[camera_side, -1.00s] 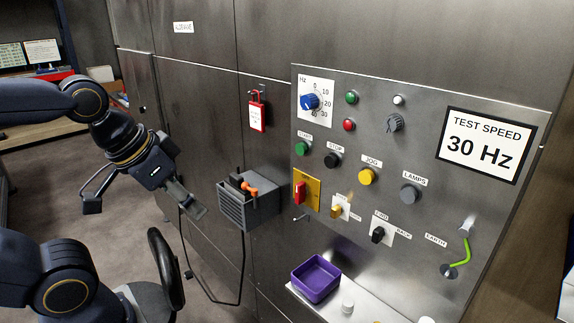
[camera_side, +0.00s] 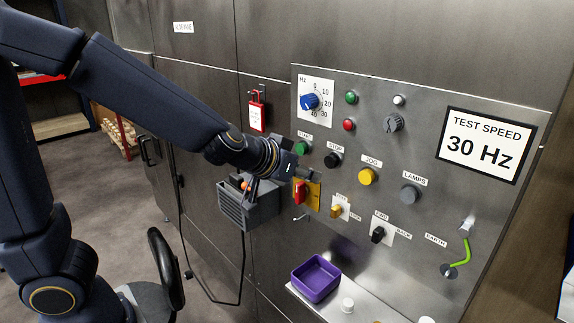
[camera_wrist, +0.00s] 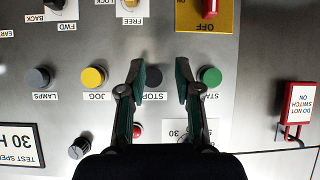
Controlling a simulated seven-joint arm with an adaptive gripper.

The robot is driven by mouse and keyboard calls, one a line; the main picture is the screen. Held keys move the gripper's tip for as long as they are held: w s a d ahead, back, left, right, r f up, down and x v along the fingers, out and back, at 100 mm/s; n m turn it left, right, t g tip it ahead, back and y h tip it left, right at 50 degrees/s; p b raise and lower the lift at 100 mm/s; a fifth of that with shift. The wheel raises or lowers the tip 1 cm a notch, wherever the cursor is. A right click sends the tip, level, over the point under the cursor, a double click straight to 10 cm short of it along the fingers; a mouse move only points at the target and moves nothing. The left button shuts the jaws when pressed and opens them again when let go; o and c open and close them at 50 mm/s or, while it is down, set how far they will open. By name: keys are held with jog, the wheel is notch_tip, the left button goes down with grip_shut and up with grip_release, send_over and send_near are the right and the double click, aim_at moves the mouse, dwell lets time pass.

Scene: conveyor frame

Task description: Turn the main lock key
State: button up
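The brass-coloured key (camera_side: 337,211) sits on a small white plate on the control panel, below the yellow JOG button. In the wrist view the key (camera_wrist: 131,4) is cut off at the top edge, with LOCK and FREE labels beside it. My gripper (camera_side: 305,172) is up and left of the key in the side view, in front of the panel near the START button. In the wrist view my gripper (camera_wrist: 161,82) is open and empty, with its fingers apart over the STOP button area. The key is apart from the fingers.
The red switch (camera_side: 300,192) on a yellow plate is left of the key, close below my gripper. The black FWD/BACK switch (camera_side: 378,235) is right of it. A grey box (camera_side: 250,212) juts out at left. A purple tray (camera_side: 316,278) stands below on a ledge.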

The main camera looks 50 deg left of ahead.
jog(key=m+g, duration=0.1)
send_near(335, 215)
jog(key=w+a, duration=0.1)
jog(key=w, duration=0.1)
jog(key=x, duration=0.7)
jog(key=shift+d+f, duration=0.1)
jog(key=shift+f, duration=0.35)
grip_shut()
jog(key=shift+d, duration=0.2)
jog(key=shift+d+m+y, duration=0.15)
jog(key=shift+m+y, duration=0.65)
jog(key=shift+y, duration=0.3)
jog(key=m+y, duration=0.3)
jog(key=shift+d+f+t+y, duration=0.2)
jog(key=shift+f+t+y, duration=0.1)
jog(key=shift+f+y, duration=0.1)
jog(key=m+y, duration=0.1)
jog(key=m+t+y, duration=0.1)
jog(key=m+y, duration=0.1)
jog(key=shift+d+f, duration=0.1)
jog(key=shift+f, duration=0.1)
jog(key=shift+m+t+y, duration=1)
jog(key=shift+m+y, duration=0.1)
jog(key=shift+m, duration=0.1)
jog(key=shift+o, duration=1.2)
grip_release()
